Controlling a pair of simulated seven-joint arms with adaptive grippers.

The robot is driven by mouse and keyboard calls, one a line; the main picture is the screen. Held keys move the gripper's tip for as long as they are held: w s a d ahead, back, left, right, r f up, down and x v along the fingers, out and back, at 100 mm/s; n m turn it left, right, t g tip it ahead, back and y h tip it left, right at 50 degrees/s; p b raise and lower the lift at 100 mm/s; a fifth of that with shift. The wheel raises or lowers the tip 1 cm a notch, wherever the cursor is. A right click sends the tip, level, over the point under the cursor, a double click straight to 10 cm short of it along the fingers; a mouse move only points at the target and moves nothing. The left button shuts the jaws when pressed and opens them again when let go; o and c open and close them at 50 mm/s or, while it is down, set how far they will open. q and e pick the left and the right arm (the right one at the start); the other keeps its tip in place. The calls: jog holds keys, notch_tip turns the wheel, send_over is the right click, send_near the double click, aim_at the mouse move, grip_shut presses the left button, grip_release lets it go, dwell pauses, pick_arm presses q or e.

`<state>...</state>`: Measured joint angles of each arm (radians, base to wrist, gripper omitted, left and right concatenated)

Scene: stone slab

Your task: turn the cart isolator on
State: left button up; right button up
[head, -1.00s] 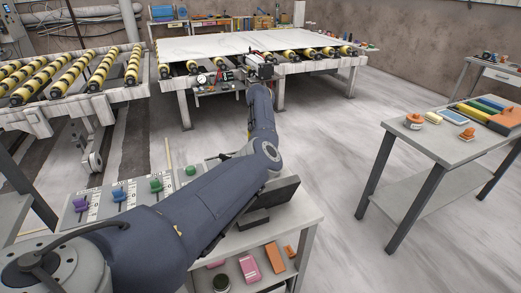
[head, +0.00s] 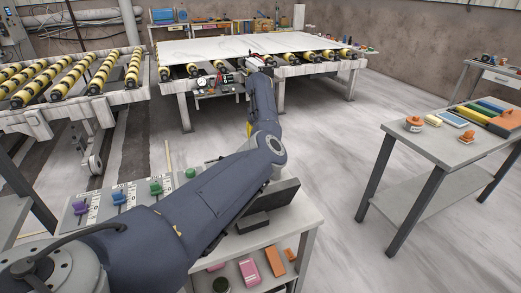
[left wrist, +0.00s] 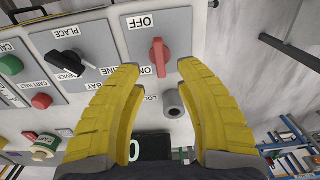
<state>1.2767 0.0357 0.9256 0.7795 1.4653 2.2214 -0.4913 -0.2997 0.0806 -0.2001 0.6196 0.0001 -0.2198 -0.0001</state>
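A red rotary knob (left wrist: 160,60) on a grey panel plate shows in the left wrist view, between labels reading OFF and ON. I take it for the cart isolator; which label it points to I cannot tell. My left gripper (left wrist: 159,72) is open, its two yellow fingers on either side of the knob, with gaps visible; contact is not seen. In the head view my left arm reaches to the far roller table (head: 290,72), and its fingers are not clear there. My right gripper is not in view.
Beside the isolator sit a black selector knob (left wrist: 74,61), a red button (left wrist: 41,101), a green button (left wrist: 11,65) and a grey key lock (left wrist: 173,105). In the head view, a side table (head: 440,145) stands at right; the floor between is clear.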

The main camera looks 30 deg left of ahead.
pick_arm(q)
notch_tip(320, 180, up, 6)
jog(key=shift+r, duration=0.25)
dwell(0.5)
